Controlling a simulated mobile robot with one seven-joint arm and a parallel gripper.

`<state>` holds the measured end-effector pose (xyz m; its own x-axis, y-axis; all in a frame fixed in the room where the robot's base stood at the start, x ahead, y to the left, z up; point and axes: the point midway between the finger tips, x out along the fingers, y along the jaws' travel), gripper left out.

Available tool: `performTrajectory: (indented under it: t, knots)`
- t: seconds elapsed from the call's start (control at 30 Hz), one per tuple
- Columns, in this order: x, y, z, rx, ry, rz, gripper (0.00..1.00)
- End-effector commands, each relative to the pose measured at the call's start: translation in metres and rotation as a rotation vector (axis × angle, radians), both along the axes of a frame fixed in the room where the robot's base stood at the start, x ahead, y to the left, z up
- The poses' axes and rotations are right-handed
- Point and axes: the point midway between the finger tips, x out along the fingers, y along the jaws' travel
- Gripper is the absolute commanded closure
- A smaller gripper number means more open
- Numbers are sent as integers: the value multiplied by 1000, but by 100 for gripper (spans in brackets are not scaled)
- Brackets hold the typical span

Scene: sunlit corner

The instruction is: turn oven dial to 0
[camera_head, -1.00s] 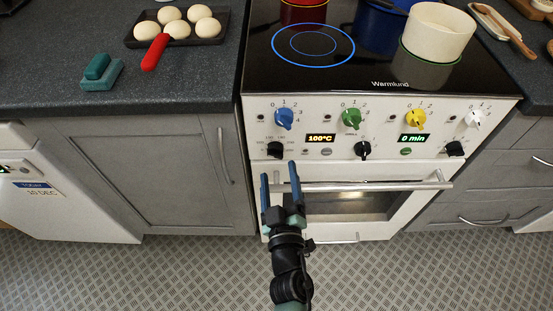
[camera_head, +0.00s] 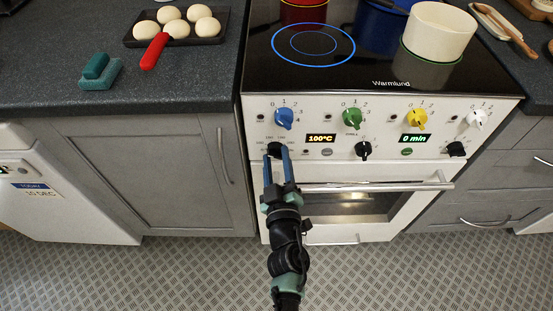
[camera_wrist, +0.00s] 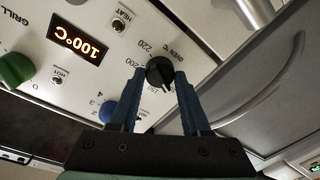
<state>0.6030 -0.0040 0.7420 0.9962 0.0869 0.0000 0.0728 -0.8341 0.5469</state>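The oven dial (camera_head: 275,149) is a black knob at the lower left of the white stove panel. In the wrist view the oven dial (camera_wrist: 159,73) has "OVEN °C" and temperature numbers printed around it; its exact setting is hard to read. My gripper (camera_head: 276,151) is open, its two blue fingers reaching up to the panel on either side of the dial. In the wrist view my gripper (camera_wrist: 160,72) has the dial between its fingertips; the right finger looks very close to it, and I cannot tell whether they touch.
An orange display (camera_head: 320,138) reads 100°C. A blue knob (camera_head: 284,118) sits just above the dial, and a green knob (camera_head: 351,118) is to the right. The oven door handle (camera_head: 370,186) runs below the panel. A white pot (camera_head: 440,32) stands on the hob.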

Motion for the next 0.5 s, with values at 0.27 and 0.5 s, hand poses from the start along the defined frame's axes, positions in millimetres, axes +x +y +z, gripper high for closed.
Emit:
performTrajectory:
  t: [0.27, 0.5]
  knots:
    - [0, 0, 0, -1, 0, 1, 100]
    - [0, 0, 0, -45, 1, 0, 100]
